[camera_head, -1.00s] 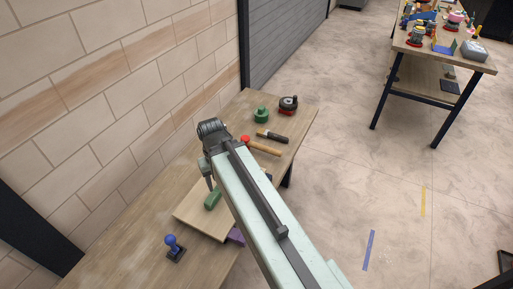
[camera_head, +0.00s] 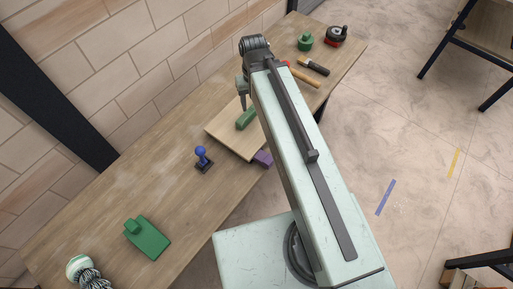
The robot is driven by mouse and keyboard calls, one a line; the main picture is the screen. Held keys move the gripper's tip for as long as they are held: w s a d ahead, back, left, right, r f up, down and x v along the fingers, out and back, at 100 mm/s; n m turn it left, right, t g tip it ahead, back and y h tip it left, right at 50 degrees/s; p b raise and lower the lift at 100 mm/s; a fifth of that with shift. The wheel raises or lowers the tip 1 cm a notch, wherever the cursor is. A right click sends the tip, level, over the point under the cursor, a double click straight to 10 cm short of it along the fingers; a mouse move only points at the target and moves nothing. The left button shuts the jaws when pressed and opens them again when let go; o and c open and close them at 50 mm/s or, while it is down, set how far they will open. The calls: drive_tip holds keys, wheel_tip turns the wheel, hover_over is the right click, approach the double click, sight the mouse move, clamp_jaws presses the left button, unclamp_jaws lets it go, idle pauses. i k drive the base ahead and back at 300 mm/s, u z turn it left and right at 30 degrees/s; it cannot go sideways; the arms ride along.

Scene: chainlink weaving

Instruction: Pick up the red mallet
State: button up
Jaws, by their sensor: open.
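The red mallet lies on the wooden bench at the far right part, its wooden handle (camera_head: 306,78) pointing down and to the right. Its red head (camera_head: 287,63) is mostly hidden behind my arm. My gripper (camera_head: 242,101) hangs at the end of the raised arm, to the left of the mallet and apart from it. It is small and dark in this view; its jaws are open and I see nothing in them.
The wooden bench (camera_head: 100,205) runs along a brick wall. A brush (camera_head: 315,66), a green round piece (camera_head: 305,42) and a black-and-red device (camera_head: 337,36) lie near the mallet. A board (camera_head: 226,133), a blue-knobbed tool (camera_head: 202,157) and a green block (camera_head: 148,238) are nearer.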

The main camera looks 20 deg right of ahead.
sight(304, 78)
drive_tip(key=u, duration=3.85)
drive_tip(key=k, duration=2.3)
drive_tip(key=z, duration=0.3)
